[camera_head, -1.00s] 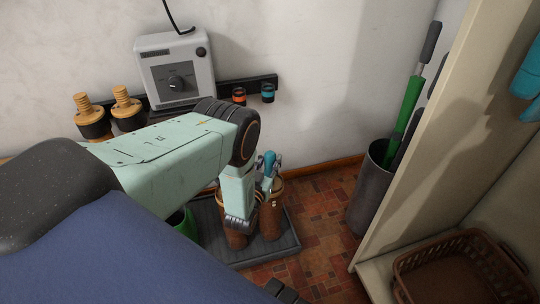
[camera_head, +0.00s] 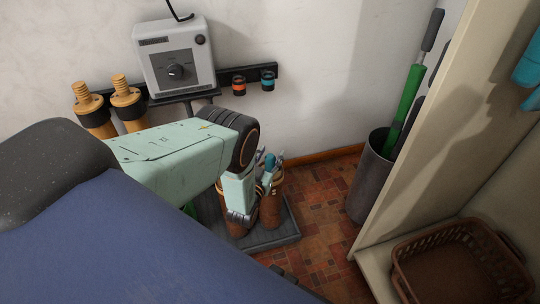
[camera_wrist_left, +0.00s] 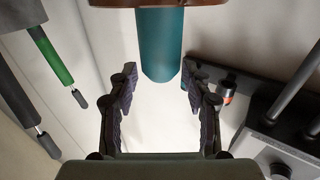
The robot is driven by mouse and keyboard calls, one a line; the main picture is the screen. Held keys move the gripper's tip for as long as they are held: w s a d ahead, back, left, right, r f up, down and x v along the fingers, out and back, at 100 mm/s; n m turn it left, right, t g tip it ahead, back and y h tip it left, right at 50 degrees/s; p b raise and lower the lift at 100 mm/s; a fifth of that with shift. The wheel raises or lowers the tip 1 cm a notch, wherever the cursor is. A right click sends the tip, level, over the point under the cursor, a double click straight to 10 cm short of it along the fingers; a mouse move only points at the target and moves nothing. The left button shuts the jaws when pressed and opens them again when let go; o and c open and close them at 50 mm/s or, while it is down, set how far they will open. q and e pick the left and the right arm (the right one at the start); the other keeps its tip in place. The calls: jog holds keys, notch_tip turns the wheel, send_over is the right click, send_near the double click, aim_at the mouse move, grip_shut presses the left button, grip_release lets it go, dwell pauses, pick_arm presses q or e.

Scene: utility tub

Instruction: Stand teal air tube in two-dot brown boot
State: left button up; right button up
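The teal air tube (camera_head: 269,161) stands with its top showing above a brown boot (camera_head: 270,208) in the head view. In the left wrist view the teal tube (camera_wrist_left: 161,45) projects from a brown rim (camera_wrist_left: 160,3), its free end between my spread fingers, with gaps on both sides. My left gripper (camera_head: 272,168) is open at the tube in the head view, as it is in the left wrist view (camera_wrist_left: 160,88). A second brown boot (camera_head: 236,229) is partly hidden behind my left arm. I cannot read the boots' dots. My right gripper is not in view.
The boots stand on a grey tray (camera_head: 284,232). A dark wall rail (camera_head: 254,77) carries an orange-banded and a teal-banded fitting. A dial box (camera_head: 174,58), a bin of long tools (camera_head: 370,185) and a brown basket (camera_head: 460,265) stand around. Tiled floor right of the tray is free.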

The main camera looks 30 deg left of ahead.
pick_arm(q)
jog(key=shift+o, duration=0.7)
jog(key=shift+s, duration=0.15)
jog(key=v, duration=1.1)
jog(key=shift+s+d, duration=0.2)
jog(key=shift+s, duration=0.15)
